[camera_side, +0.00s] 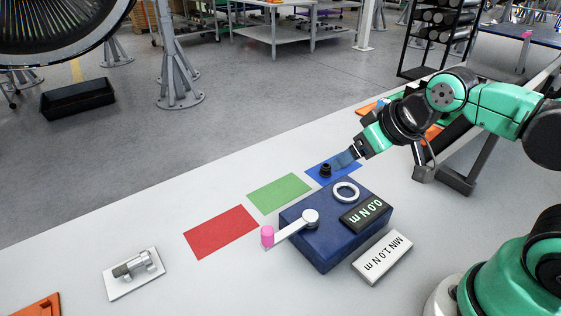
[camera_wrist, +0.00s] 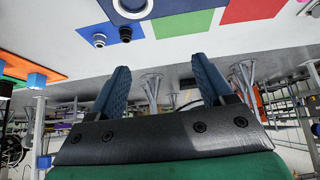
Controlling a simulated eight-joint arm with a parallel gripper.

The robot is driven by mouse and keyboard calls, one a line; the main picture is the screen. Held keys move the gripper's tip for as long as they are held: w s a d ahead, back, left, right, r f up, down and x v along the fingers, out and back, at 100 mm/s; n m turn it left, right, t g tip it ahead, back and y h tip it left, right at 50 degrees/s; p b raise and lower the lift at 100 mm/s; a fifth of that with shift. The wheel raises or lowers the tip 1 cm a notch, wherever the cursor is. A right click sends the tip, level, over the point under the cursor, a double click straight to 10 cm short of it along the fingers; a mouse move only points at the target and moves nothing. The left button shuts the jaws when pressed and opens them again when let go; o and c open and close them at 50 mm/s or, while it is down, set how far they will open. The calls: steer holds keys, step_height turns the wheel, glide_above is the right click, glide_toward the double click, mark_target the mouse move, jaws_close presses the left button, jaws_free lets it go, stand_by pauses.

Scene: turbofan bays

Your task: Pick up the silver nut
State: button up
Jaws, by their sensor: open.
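The silver nut (camera_wrist: 99,40) sits on the blue mat in the wrist view, just left of a black nut (camera_wrist: 125,33). In the side view I cannot make out the silver nut; my fingers are over that part of the mat. The black nut (camera_side: 325,169) shows there on the blue mat (camera_side: 312,171). My gripper (camera_side: 343,160) is low over the mat's right side, beside the black nut. In the wrist view my gripper (camera_wrist: 160,63) has its two blue fingers wide apart, with nothing between them.
A dark blue box (camera_side: 322,245) with a white ring (camera_side: 346,192), a pink-tipped lever (camera_side: 290,228) and a readout of 0.0 Nm stands in front. Green (camera_side: 279,194) and red (camera_side: 221,232) mats lie bare to the left. A metal fitting (camera_side: 136,265) lies far left.

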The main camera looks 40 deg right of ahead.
stand_by(0.4)
steer(key=w+d+f+m+g, duration=0.2)
steer(key=w+d+m, duration=0.1)
steer(key=w+d, duration=0.1)
steer(key=w+d+f+m+g, duration=0.2)
steer(key=w+d+f+m, duration=0.1)
steer(key=w+d, duration=0.1)
steer(key=w+d+f+m+g, duration=0.2)
steer(key=w+d, duration=0.2)
steer(key=d, duration=0.1)
steer(key=shift+w+f+m+g, duration=0.1)
steer(key=shift+f+m+g, duration=0.1)
steer(key=shift+m+g, duration=0.2)
steer(key=shift+d+f, duration=0.25)
steer(key=shift+f, duration=0.45)
step_height(320, 180, down, 5)
steer(key=shift+r, duration=0.1)
